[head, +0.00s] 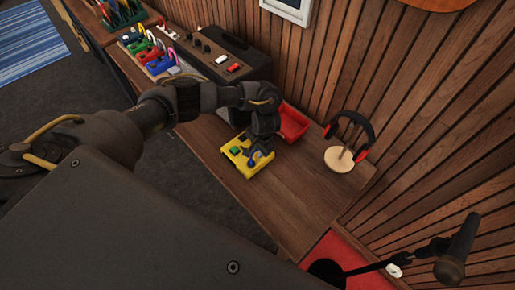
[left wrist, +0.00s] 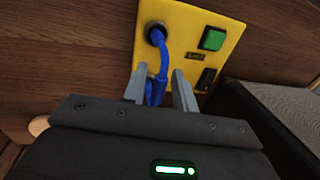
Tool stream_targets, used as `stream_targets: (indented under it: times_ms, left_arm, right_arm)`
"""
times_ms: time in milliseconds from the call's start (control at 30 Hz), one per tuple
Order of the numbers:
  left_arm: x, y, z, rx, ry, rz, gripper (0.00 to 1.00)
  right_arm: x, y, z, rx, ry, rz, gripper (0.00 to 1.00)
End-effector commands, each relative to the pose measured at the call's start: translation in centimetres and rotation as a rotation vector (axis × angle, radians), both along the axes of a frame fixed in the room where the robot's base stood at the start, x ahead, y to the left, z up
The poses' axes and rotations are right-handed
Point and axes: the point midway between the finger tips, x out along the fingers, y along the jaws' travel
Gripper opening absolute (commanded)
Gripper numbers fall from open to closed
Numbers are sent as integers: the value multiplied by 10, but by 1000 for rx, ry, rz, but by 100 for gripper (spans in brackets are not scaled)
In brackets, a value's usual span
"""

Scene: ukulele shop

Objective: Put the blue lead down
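The blue lead (left wrist: 160,62) has its end at the round socket of a yellow box (left wrist: 181,58) and looks plugged in. The lead runs down from the socket between the two fingers of my left gripper (left wrist: 161,84). The fingers stand apart, with a gap on each side of the lead, so the gripper looks open around it. In the head view my left gripper (head: 259,147) reaches down over the yellow box (head: 238,165), and a bit of the blue lead (head: 252,160) shows beneath it. My right gripper is not in view.
The box has a green button (left wrist: 212,38) and a black switch (left wrist: 206,79). A microphone (head: 458,247) is at lower right. The bench front (head: 280,205) is clear.

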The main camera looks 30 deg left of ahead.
Motion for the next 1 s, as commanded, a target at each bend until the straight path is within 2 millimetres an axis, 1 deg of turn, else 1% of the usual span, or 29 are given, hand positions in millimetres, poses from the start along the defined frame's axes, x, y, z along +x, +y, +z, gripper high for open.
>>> stream_targets:
  times_ms: [267,367,467,567,600,700,800,1000]
  left_arm:
    - [0,0,0,0,0,1,35]
    - [0,0,3,0,-1,1,35]
    - [1,-2,16,-1,-2,-3,35]
    - [0,-4,37,2,-4,-3,35]
    - [1,-6,37,0,-7,-5,35]
    - [-1,-8,53,2,-6,-6,35]
    - [-3,-13,77,1,-5,-4,35]
    - [-6,-19,106,1,-3,-3,35]
  right_arm:
    - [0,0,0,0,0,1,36]
    - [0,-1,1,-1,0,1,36]
    - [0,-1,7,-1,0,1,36]
    - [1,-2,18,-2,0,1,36]
    - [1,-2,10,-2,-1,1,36]
    - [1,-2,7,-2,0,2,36]
    - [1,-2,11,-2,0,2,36]
    - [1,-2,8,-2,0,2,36]
